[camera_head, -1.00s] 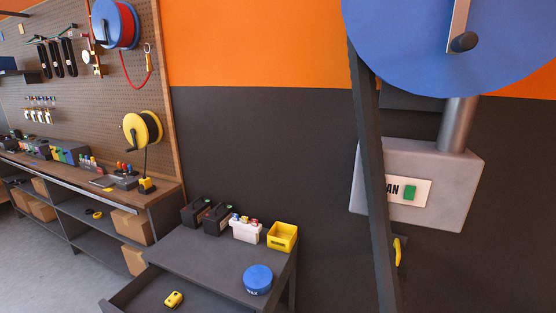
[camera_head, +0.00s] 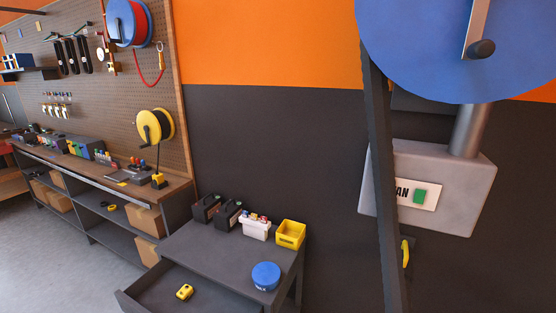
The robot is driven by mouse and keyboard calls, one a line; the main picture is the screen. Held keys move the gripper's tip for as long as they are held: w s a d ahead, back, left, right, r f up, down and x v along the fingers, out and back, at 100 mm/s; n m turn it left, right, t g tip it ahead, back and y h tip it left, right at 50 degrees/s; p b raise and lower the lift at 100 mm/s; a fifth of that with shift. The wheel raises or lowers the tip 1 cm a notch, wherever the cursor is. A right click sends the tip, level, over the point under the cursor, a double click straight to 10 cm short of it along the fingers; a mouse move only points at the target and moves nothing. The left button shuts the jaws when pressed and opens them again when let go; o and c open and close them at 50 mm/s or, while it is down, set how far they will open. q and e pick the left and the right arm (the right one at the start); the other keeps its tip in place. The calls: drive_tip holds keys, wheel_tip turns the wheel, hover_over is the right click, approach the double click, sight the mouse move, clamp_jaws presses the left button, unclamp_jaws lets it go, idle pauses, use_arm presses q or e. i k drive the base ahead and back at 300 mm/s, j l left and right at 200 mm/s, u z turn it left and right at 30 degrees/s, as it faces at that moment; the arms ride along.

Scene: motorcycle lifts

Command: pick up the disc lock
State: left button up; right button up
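A small yellow object with dark marks, which looks like the disc lock (camera_head: 185,292), lies in the open drawer (camera_head: 152,283) of the dark grey table, low in the head view. It is too small to make out its details. Neither of my grippers is in view.
On the dark table (camera_head: 214,257) stand two black cases, a white caddy (camera_head: 256,230), a yellow bin (camera_head: 291,235) and a round blue tin (camera_head: 266,275). A workbench (camera_head: 170,190) stands at left, with open grey floor (camera_head: 60,265) before it. A dark post (camera_head: 383,190) rises at right.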

sight(183, 294)
drive_tip(key=j+u, duration=0.1)
drive_tip(key=u, duration=1.1)
